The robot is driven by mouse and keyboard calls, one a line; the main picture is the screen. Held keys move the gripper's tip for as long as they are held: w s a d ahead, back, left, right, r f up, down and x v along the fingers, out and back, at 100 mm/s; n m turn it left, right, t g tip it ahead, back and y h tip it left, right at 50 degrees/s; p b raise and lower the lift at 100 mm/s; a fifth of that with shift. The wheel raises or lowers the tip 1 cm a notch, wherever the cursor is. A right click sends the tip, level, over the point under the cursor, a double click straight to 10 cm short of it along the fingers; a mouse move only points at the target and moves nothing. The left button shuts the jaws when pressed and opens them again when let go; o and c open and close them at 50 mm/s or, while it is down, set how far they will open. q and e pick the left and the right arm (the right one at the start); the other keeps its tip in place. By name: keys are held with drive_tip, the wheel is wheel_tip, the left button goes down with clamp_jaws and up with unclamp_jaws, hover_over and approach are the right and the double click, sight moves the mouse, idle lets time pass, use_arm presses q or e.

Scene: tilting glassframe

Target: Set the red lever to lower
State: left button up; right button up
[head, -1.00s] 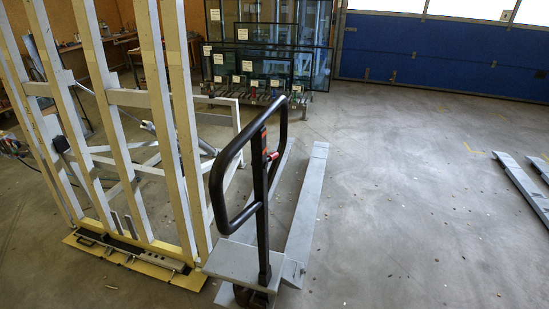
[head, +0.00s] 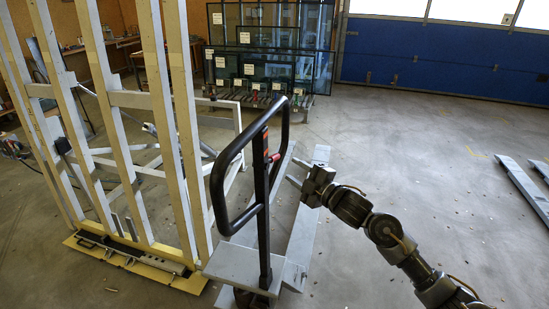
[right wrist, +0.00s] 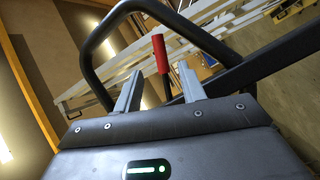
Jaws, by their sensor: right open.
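The red lever (head: 275,157) sits on the upright post of the black-handled pallet truck (head: 264,220), just inside the loop handle, and is small in the head view. In the right wrist view the red lever (right wrist: 160,53) stands out clearly, with its red grip pointing up in the picture. My right gripper (head: 293,171) is open and empty, to the right of the post and close to the lever. In the right wrist view its two fingers (right wrist: 160,80) are spread, with the lever showing between and beyond them. I cannot tell any contact. My left gripper is not in view.
The black loop handle (head: 222,190) curves around the lever's left side. A tall wooden-slatted glass frame (head: 160,130) stands at the left. The truck's grey forks (head: 303,235) extend behind it. Glass panes (head: 265,50) stand at the back.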

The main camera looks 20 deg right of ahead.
sight(277, 159)
drive_tip(key=p+x, duration=0.2)
drive_tip(key=x, duration=0.7)
drive_tip(key=shift+w+a, duration=0.25)
drive_tip(key=shift+w, duration=0.1)
clamp_jaws()
